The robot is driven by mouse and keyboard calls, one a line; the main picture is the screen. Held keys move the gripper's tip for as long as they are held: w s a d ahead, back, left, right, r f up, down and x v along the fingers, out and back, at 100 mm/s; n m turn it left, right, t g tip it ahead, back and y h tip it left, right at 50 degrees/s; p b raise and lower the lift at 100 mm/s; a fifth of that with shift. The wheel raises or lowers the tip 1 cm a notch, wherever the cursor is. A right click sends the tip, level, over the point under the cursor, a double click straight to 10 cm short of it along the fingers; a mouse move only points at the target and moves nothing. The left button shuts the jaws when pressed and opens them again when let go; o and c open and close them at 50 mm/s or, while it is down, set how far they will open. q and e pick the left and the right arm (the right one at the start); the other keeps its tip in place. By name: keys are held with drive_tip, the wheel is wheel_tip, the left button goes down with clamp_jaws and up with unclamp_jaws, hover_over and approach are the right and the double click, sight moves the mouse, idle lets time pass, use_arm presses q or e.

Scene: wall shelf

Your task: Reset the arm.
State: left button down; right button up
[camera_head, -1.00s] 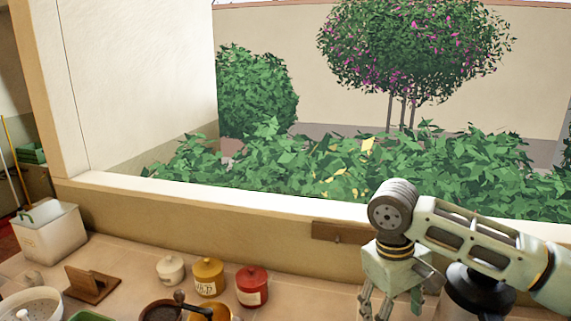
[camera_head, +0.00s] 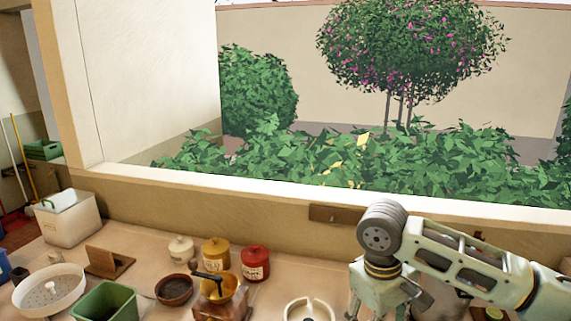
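My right arm comes in from the right edge. Its gripper (camera_head: 380,308) points down over the counter at the lower right. Its fingers stand apart at the bottom edge, where the tips are cut off, and I see nothing held between them. My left arm and gripper are not in view.
A white ring-shaped dish (camera_head: 294,312) sits just left of the gripper. A coffee grinder (camera_head: 222,304), red jar (camera_head: 255,264), yellow jar (camera_head: 215,254), white jar (camera_head: 181,250), brown bowl (camera_head: 174,290) and green bin (camera_head: 105,302) stand farther left. The window ledge (camera_head: 270,190) runs behind.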

drive_tip(key=s+a+f+n+t+y, duration=0.2)
drive_tip(key=s+a+f+y, duration=0.4)
drive_tip(key=s+a+f, duration=0.7)
drive_tip(key=s+d+f+m+t+h, duration=0.1)
drive_tip(key=s+d+f+m+h, duration=0.15)
drive_tip(key=s+d+f, duration=0.35)
drive_tip(key=s+d+f+m+t+h, duration=0.1)
drive_tip(key=s+d+f+m+h, duration=0.15)
drive_tip(key=s+d, duration=0.45)
wheel_tip(320, 180, down, 30)
drive_tip(key=d+r+g+b, duration=0.1)
drive_tip(key=d+g+b, duration=0.1)
drive_tip(key=b, duration=0.3)
use_arm(q)
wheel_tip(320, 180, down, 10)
drive_tip(key=b, duration=0.5)
use_arm(e)
drive_tip(key=s+d+f, duration=0.1)
drive_tip(key=s+f, duration=0.7)
drive_tip(key=f, duration=0.3)
drive_tip(key=s+d+f, duration=0.1)
drive_tip(key=s+f, duration=0.7)
drive_tip(key=f, duration=0.3)
drive_tip(key=shift+s+d+f+g+y, duration=0.2)
drive_tip(key=shift+s+d+g+y, duration=0.1)
drive_tip(key=shift+d+g, duration=0.1)
